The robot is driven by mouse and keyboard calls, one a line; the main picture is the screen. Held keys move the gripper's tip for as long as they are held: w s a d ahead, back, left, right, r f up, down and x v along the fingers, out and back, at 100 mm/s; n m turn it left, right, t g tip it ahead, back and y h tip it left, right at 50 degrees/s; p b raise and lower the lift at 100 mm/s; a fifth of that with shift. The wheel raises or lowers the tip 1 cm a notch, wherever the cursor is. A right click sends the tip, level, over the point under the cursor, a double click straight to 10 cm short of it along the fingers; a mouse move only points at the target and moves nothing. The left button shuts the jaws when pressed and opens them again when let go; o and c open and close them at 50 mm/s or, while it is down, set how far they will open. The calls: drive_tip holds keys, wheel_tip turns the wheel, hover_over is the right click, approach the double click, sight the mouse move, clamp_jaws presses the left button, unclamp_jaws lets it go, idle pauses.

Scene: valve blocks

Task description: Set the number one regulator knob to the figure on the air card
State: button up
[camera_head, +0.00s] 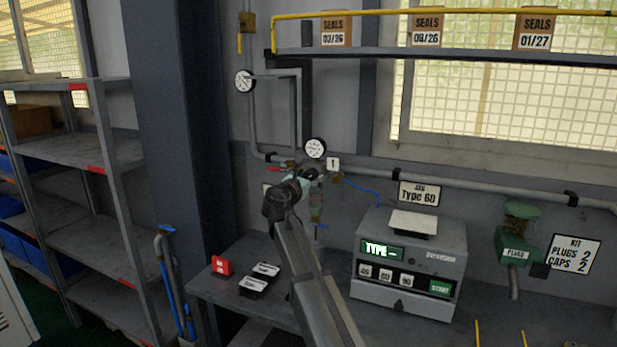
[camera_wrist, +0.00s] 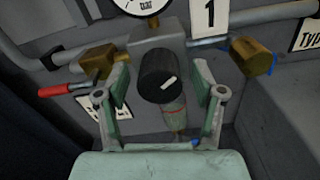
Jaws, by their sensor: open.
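The number one regulator knob (camera_wrist: 160,76) is a black round knob with a white pointer mark, seen in the wrist view between my open fingers. My gripper (camera_wrist: 163,98) is open, with one green finger on each side of the knob and a visible gap on both sides. A tag with the figure 1 (camera_wrist: 209,15) is up and to the right of the knob. The regulator's gauge (camera_head: 316,148) is above my gripper in the head view, where my gripper (camera_head: 308,178) hides the knob. A sign reading "Type 60" (camera_head: 419,194) hangs right of the regulator; its small top line is hard to read.
A tester box (camera_head: 409,265) with a "TYPE –" display and several buttons stands on the bench (camera_head: 240,272). A red-handled valve (camera_wrist: 66,89) is left of the knob and a brass fitting (camera_wrist: 252,56) is right. A second gauge (camera_head: 244,81) is higher left.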

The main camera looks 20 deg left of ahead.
drive_tip(key=shift+c, duration=0.3)
drive_tip(key=c, duration=1.1)
drive_tip(key=shift+f+m+b, duration=0.1)
drive_tip(key=shift+m+b, duration=0.2)
drive_tip(key=shift+b, duration=0.1)
drive_tip(key=m+b, duration=0.3)
drive_tip(key=b, duration=0.1)
drive_tip(key=shift+f, duration=0.15)
drive_tip(key=m+b, duration=0.4)
drive_tip(key=b, duration=0.1)
drive_tip(key=shift+m, duration=0.4)
drive_tip(key=m+b, duration=0.5)
drive_tip(key=b, duration=0.1)
drive_tip(key=shift+m, duration=0.4)
drive_tip(key=shift+m+b, duration=0.8)
drive_tip(key=shift+b, duration=0.1)
drive_tip(key=shift+r, duration=0.25)
